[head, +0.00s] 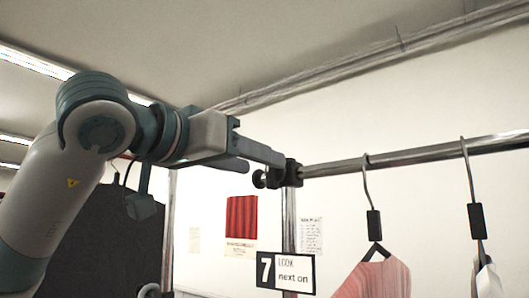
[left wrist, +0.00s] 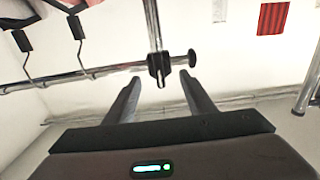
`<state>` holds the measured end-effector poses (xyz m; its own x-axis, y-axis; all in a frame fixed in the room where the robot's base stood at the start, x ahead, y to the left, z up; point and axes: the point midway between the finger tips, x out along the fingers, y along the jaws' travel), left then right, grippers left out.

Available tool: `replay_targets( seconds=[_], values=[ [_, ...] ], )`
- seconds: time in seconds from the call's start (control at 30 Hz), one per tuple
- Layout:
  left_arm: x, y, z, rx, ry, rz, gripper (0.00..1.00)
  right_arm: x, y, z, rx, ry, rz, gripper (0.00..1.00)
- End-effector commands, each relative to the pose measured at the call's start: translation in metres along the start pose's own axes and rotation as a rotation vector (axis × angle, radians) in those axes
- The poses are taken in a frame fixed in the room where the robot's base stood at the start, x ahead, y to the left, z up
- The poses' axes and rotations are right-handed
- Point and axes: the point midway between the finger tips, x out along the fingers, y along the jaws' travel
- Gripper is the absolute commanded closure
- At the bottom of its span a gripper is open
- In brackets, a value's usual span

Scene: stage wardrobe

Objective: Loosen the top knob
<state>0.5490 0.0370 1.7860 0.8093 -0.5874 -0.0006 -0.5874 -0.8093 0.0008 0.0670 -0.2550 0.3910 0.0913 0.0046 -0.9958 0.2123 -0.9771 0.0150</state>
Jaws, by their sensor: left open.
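A black clamp (head: 288,172) joins the chrome rail to an upright post. A round black knob (head: 259,179) sticks out from its left side in the head view. In the left wrist view the clamp (left wrist: 159,66) sits ahead between the finger lines, and the knob (left wrist: 192,58) shows at its right, just beyond the right fingertip. My left gripper (head: 276,158) is at the clamp in the head view; its fingers partly overlap there, so contact is unclear. In the left wrist view the gripper (left wrist: 160,76) is open with nothing between its fingers. My right gripper is not in view.
The chrome rail (head: 415,155) runs right from the clamp, with hangers (head: 374,222) and clothes on it. The upright post (head: 289,230) stands below the clamp. A sign marked 7 (head: 286,273) hangs low by the post.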

Motion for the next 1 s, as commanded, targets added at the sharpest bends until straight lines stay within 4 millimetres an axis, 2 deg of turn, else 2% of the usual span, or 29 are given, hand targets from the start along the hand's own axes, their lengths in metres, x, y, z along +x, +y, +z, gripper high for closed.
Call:
replay_targets(
  seconds=[0.03,0.23,0.67,0.83,1.0],
  values=[
    [0.008,0.001,-0.002,-0.002,-0.003,0.002,0.50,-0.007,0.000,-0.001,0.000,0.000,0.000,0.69],
    [0.028,0.000,-0.001,0.000,-0.001,0.001,0.50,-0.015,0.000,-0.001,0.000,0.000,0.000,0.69],
    [0.034,0.000,0.000,0.001,0.000,0.000,0.50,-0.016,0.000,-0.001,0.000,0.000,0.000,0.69],
    [0.034,0.000,0.000,0.001,0.000,0.000,0.90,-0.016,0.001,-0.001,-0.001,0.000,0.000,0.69],
    [0.033,0.000,0.000,-0.001,0.000,0.000,0.90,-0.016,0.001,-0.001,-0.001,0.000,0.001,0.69]
  ],
)
